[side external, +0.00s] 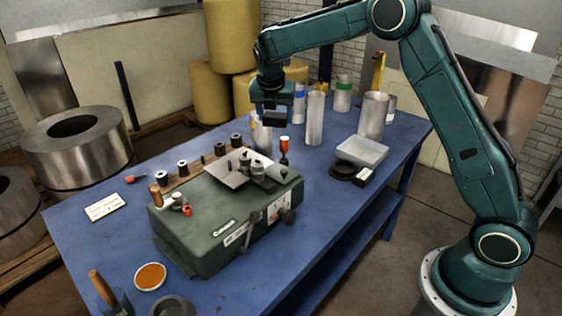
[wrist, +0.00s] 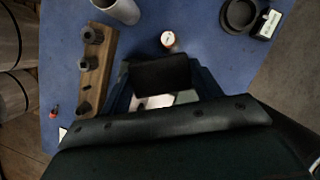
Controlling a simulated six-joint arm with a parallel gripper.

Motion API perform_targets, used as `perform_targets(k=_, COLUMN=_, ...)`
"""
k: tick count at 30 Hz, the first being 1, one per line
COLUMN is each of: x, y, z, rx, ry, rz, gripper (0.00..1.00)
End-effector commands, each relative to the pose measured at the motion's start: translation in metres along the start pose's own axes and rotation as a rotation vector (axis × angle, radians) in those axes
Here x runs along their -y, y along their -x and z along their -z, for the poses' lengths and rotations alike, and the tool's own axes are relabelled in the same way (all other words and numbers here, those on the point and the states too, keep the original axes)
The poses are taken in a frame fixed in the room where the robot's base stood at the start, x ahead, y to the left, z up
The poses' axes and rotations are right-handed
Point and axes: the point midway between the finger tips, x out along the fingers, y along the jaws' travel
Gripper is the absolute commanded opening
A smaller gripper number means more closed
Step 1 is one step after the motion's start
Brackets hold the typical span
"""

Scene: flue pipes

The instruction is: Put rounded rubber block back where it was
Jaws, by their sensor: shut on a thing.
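My gripper (side external: 272,104) hangs above the blue table, behind the green machine, pointing down. It is shut on a dark block that looks like the rounded rubber block (side external: 273,118), held clear of the tabletop. In the wrist view the block (wrist: 160,74) shows as a dark, nearly rectangular shape between the jaws; its rounding cannot be made out. A wooden rail (side external: 200,166) with several dark upright pieces lies behind the machine. It also shows at the left in the wrist view (wrist: 98,70). The block's former place cannot be told from these frames.
The green machine (side external: 225,222) stands at the table's middle. A red-topped tool (side external: 284,150) and tall metal tubes (side external: 315,118) stand close by my gripper. A grey scale (side external: 362,151) and black dish (side external: 342,170) sit right.

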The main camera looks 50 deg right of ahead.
Motion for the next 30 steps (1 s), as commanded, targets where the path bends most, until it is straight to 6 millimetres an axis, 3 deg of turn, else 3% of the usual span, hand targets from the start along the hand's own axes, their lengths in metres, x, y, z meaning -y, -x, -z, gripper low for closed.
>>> perform_targets(k=9, x=0.093, y=0.002, z=0.001, rx=0.003, ry=-0.305, rz=0.126, gripper=0.42)
perform_targets(k=15, x=0.135, y=0.004, z=0.007, rx=0.013, ry=-0.442, rz=0.184, gripper=0.42)
perform_targets(k=21, x=0.153, y=0.005, z=0.01, rx=0.02, ry=-0.502, rz=0.21, gripper=0.42)
perform_targets(k=30, x=0.155, y=0.0, z=0.012, rx=0.021, ry=-0.507, rz=0.213, gripper=0.42)
